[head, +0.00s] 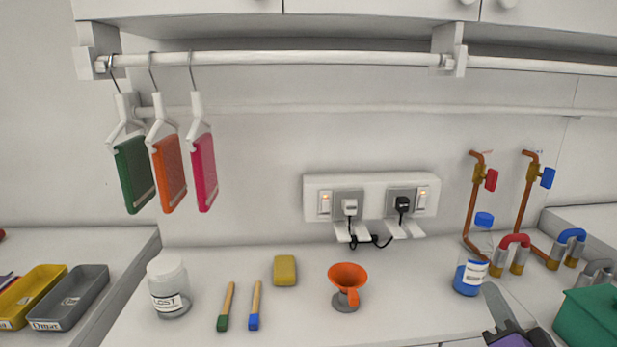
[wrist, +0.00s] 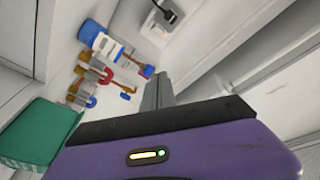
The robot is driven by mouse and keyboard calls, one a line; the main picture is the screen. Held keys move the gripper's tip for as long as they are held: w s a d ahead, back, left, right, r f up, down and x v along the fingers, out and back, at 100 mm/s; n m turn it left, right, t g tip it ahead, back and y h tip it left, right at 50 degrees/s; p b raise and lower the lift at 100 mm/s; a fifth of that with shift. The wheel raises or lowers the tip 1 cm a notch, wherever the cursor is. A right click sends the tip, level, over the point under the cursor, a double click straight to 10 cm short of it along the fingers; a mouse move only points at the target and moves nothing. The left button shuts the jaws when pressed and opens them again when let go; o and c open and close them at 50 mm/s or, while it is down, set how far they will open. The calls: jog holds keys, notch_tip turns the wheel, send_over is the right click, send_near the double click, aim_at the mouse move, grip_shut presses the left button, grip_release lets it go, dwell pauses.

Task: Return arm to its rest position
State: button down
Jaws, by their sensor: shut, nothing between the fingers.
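My gripper (head: 500,308) is at the lower right of the head view, in front of the counter's right end. Its fingers are shut with nothing between them. In the wrist view the closed fingers (wrist: 158,93) stick out past the purple gripper body. A clear bottle with blue liquid and a blue cap (head: 471,272) stands just behind and left of the fingertips in the head view. It also shows at the upper left of the wrist view (wrist: 103,45). A green box (head: 590,312) is to the right of the gripper, and it shows at the left in the wrist view (wrist: 40,133).
Copper pipes with a red valve (head: 491,180) and a blue valve (head: 547,178) rise behind the bottle. Coloured hangers (head: 165,165) hang from a rail. The counter's front middle is clear.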

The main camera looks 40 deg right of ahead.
jog(key=s+a+f+n+t+y, duration=0.1)
jog(key=a+f+n+y, duration=0.3)
jog(key=a, duration=0.5)
jog(key=s+a+f+n+t+y, duration=0.15)
jog(key=a+f+n, duration=0.3)
jog(key=a, duration=0.45)
jog(key=s+a+f+n+g+y, duration=0.1)
jog(key=s+a+f+n+y, duration=0.2)
jog(key=a, duration=0.4)
jog(key=s+a+f+n+y, duration=0.2)
jog(key=s+a+n+y, duration=0.3)
jog(key=s+a, duration=0.2)
jog(key=shift+s+a+f+g, duration=0.25)
jog(key=shift+s+f+g, duration=0.05)
jog(key=shift+f+g, duration=0.1)
jog(key=shift+d, duration=0.15)
